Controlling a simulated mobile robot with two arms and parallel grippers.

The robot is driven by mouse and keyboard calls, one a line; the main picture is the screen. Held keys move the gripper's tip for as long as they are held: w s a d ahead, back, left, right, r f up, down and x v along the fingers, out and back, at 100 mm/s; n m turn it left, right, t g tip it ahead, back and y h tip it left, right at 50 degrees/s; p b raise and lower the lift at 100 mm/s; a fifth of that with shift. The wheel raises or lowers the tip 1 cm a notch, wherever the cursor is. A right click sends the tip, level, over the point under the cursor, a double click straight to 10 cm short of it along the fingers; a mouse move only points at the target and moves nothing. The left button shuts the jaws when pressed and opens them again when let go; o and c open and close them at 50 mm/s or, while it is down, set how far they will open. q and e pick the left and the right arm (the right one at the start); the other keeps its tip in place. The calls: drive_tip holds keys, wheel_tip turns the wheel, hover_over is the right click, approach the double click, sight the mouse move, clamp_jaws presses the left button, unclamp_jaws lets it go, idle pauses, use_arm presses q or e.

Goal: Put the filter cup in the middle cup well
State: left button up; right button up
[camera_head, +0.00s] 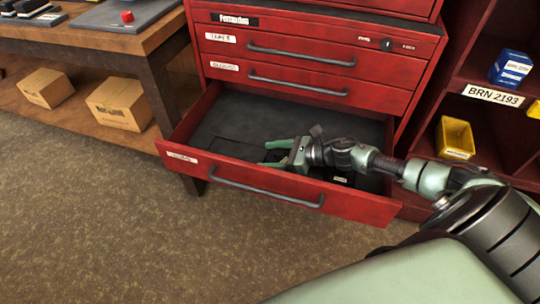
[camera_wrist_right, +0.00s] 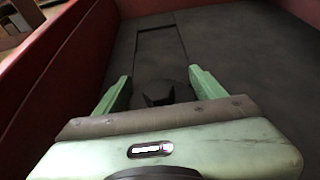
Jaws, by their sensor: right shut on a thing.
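My right gripper (camera_head: 270,153) is low inside the open red drawer (camera_head: 285,192), fingers pointing left. In the right wrist view, its green fingers (camera_wrist_right: 160,88) stand apart with a dark, rounded thing (camera_wrist_right: 158,92) between them. This looks like the filter cup, but it is nearly as dark as the drawer floor and partly hidden by the gripper body. The gripper is shut on it. I cannot tell whether it touches the drawer floor. I cannot make out the middle cup well in either view. My left gripper is not in view.
The red cabinet (camera_head: 330,45) has shut drawers above the open one. At right, a red shelf holds a blue box (camera_head: 510,68) and a yellow bin (camera_head: 455,138). At left, a wooden bench (camera_head: 100,48) has cardboard boxes (camera_head: 120,103) under it. The carpet in front is clear.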

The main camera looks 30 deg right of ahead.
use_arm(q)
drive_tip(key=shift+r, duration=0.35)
use_arm(e)
drive_tip(key=shift+f, duration=0.1)
drive_tip(key=o, duration=1.6)
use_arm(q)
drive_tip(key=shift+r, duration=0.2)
use_arm(e)
drive_tip(key=shift+o, duration=0.2)
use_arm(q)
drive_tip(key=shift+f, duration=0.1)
use_arm(e)
drive_tip(key=p+v, duration=0.1)
drive_tip(key=v, duration=1)
drive_tip(key=shift+p, duration=0.3)
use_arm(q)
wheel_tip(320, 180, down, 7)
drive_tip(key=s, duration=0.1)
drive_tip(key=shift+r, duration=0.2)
use_arm(e)
drive_tip(key=shift+s+d+r, duration=0.3)
drive_tip(key=shift+s+r, duration=0.05)
